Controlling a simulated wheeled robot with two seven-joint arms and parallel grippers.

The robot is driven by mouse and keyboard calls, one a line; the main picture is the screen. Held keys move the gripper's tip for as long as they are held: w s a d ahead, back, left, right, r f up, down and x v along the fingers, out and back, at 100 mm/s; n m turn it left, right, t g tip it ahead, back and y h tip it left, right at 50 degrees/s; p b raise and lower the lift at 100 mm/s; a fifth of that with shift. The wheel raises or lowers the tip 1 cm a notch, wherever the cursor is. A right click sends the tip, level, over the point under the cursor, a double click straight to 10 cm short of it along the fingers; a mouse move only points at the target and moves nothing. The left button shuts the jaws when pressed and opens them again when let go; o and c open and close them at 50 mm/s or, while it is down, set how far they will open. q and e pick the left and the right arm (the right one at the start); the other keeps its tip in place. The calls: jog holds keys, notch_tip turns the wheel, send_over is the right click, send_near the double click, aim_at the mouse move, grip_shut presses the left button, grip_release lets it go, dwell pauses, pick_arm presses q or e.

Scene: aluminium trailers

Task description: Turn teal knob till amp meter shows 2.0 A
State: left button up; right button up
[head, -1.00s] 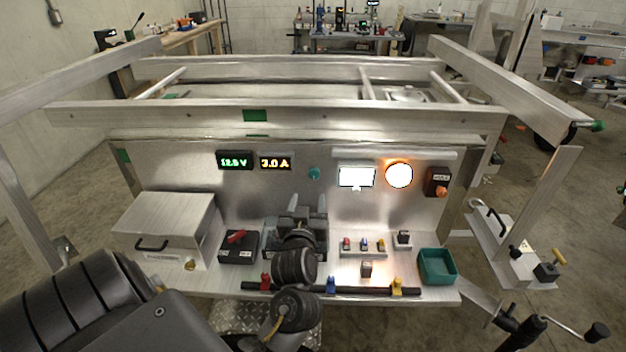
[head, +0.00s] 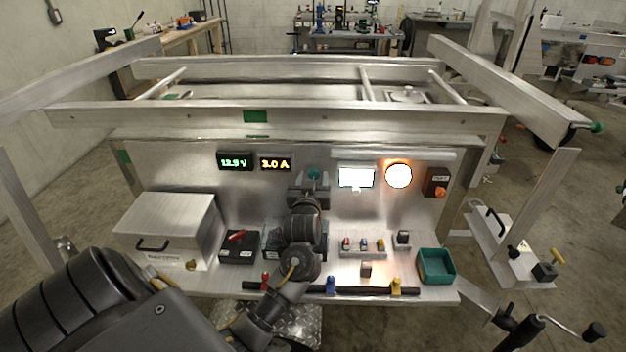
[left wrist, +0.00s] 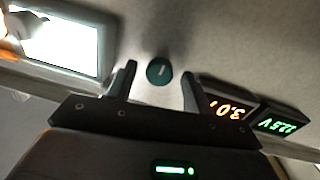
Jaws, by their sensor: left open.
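The teal knob (head: 314,174) is on the upright metal panel, right of the meters. In the left wrist view the knob (left wrist: 159,71) is round with a pale pointer mark. The amp meter (head: 275,163) reads 3.0 A in orange; it shows upside down in the left wrist view (left wrist: 228,108). My left gripper (head: 312,182) is just below the knob in the head view. In the left wrist view its two fingers (left wrist: 156,82) are open, one on each side of the knob, with gaps between. Whether they reach the knob's depth I cannot tell. My right gripper is not in view.
A green volt meter (head: 235,161) sits left of the amp meter. A lit white screen (head: 356,177) and a glowing round lamp (head: 398,175) are right of the knob. A metal box (head: 165,228), small switches and a green tray (head: 436,266) occupy the shelf below.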

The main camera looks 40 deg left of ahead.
pick_arm(q)
jog(key=c, duration=1)
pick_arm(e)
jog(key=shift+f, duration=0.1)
pick_arm(q)
jog(key=n+b, duration=0.1)
jog(key=n, duration=0.3)
jog(key=shift+f+n, duration=0.15)
jog(key=shift+n, duration=0.25)
jog(key=n+b, duration=0.1)
jog(key=n, duration=0.2)
jog(key=shift+y, duration=0.3)
jog(key=shift+n, duration=0.5)
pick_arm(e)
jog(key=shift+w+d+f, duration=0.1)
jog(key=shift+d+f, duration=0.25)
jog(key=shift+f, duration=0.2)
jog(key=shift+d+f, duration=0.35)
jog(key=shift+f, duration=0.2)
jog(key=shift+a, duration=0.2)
